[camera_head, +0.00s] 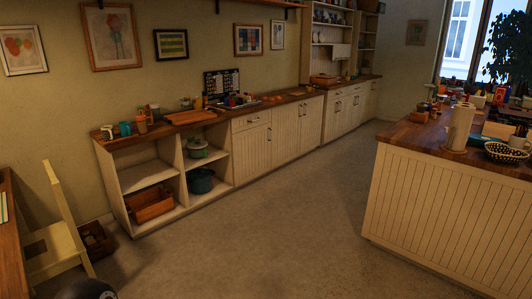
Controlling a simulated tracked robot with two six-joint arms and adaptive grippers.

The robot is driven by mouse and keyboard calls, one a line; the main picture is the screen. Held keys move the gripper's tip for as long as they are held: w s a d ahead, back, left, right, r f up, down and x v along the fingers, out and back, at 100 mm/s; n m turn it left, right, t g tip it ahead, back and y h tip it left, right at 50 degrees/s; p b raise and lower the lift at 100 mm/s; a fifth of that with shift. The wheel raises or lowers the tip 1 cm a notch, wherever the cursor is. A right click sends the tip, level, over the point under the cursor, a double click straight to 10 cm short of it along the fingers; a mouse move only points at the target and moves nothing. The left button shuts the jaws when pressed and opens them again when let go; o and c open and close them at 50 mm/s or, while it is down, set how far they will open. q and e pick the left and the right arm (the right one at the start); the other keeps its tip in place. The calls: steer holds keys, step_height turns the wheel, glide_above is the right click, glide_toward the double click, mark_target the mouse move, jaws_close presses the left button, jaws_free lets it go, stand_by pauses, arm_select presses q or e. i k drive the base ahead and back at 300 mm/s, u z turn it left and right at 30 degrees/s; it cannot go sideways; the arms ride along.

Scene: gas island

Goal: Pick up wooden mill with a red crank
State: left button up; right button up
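I cannot make out a wooden mill with a red crank for certain. Small items stand on the long wooden counter (285,98) along the left wall and on the wooden-topped island (395,136) at the right, but they are too small to tell apart. Neither of my grippers is in view.
Open shelves below the counter hold a wooden crate (150,204) and a dark green pot (201,181). A pale wooden chair (60,244) stands at the lower left. The grey floor (275,225) between counter and island is clear. A patterned bowl (507,153) sits on the island.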

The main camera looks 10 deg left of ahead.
mark_target(149, 114)
steer(key=z, duration=0.05)
steer(key=i, duration=3.35)
steer(key=u, duration=0.8)
steer(key=i, duration=1.5)
steer(key=u, duration=1.35)
steer(key=i, duration=1.1)
steer(key=u, duration=0.55)
steer(key=k, duration=0.7)
steer(key=u, duration=0.2)
steer(key=i, duration=0.75)
steer(key=z, duration=0.05)
